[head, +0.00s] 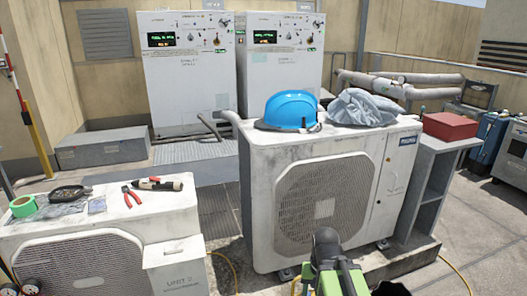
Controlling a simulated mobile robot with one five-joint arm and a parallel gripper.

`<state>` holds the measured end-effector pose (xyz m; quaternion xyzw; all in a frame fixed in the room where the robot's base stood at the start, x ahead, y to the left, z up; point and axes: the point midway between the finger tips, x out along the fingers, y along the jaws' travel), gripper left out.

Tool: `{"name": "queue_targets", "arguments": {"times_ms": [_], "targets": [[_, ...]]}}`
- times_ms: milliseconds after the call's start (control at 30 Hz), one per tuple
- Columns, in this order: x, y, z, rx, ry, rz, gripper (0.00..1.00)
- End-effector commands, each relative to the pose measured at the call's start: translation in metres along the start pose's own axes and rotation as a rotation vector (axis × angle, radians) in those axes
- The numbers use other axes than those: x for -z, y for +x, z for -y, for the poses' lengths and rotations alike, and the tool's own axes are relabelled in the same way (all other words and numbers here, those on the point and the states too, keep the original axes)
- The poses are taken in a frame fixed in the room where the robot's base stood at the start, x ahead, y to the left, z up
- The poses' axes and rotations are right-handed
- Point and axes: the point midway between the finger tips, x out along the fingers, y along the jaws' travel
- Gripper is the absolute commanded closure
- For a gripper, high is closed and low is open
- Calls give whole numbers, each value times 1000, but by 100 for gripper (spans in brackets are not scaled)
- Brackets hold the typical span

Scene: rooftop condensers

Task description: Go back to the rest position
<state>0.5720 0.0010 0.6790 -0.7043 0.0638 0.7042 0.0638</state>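Green and dark parts of my own arm rise into the bottom edge of the head view, right of the middle, in front of a white condenser unit (255,200). A dark piece also shows at the bottom edge just to their right. I cannot make out two fingertips there, so I cannot tell whether my gripper is open or shut, or whether it holds anything.
A blue hard hat (290,110) and a grey cloth (362,106) lie on that condenser. A lower unit (160,215) at left carries red-handled pliers (131,195), green tape (23,206) and other tools. A red box (450,126) sits on a grey shelf (432,185) at right.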

Motion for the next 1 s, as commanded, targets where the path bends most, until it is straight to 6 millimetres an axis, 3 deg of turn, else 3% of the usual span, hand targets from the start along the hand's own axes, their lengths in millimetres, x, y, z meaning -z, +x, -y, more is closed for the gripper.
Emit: {"name": "queue_targets", "arguments": {"times_ms": [67, 133, 600, 733, 1000], "targets": [[1, 0, 0, 0, -157, 0, 45], [1, -31, 0, 0, -189, 0, 45], [1, -177, 0, 0, -184, 0, 45], [1, -187, 0, 0, -183, 0, 45], [1, -183, 0, 0, -183, 0, 45]]}}
